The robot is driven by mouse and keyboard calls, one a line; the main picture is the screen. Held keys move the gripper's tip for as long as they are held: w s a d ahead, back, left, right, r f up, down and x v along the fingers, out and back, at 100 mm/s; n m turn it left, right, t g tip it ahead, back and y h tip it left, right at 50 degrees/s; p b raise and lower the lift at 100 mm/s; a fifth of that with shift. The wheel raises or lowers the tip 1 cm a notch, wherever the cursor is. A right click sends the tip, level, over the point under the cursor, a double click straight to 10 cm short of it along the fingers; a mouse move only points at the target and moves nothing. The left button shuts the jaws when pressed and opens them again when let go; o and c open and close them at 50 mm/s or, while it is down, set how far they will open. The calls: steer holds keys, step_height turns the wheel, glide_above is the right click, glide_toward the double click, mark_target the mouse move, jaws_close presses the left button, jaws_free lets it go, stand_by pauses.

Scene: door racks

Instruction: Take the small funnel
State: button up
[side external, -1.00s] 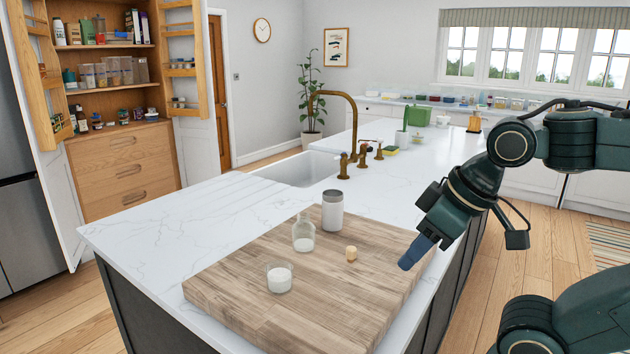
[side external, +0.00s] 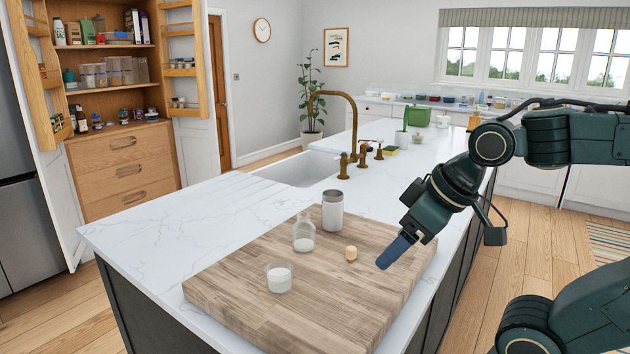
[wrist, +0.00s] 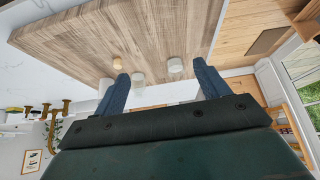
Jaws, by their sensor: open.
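I cannot make out a small funnel in either view. My gripper (side external: 383,264) is above the right part of the cutting board in the side view, to the right of a small cork (side external: 351,253). In the wrist view its two blue fingers (wrist: 161,72) are spread with nothing between them. The pantry cupboard (side external: 120,150) at the far left stands open, with racks (side external: 180,72) on its doors. Their small contents are too far off to tell apart.
A sink (side external: 300,170) with a brass tap (side external: 353,125) lies behind. The counter's left part is clear.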

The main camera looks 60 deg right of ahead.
steer(key=w+d+f+t, duration=0.25)
steer(key=w+d, duration=0.55)
steer(key=w, duration=0.5)
steer(key=w+d+m+t+h, duration=0.3)
steer(key=d+t, duration=0.1)
steer(key=d, duration=1)
steer(key=shift+w+d, duration=0.2)
steer(key=shift+d, duration=0.15)
steer(key=shift+w+f+t, duration=0.1)
steer(key=shift+f+t, duration=0.05)
steer(key=shift+t, duration=0.1)
glide_toward(327, 193)
steer(key=shift+x, duration=1.45)
steer(key=shift+w+a+f, duration=0.1)
steer(key=shift+x, duration=2.5)
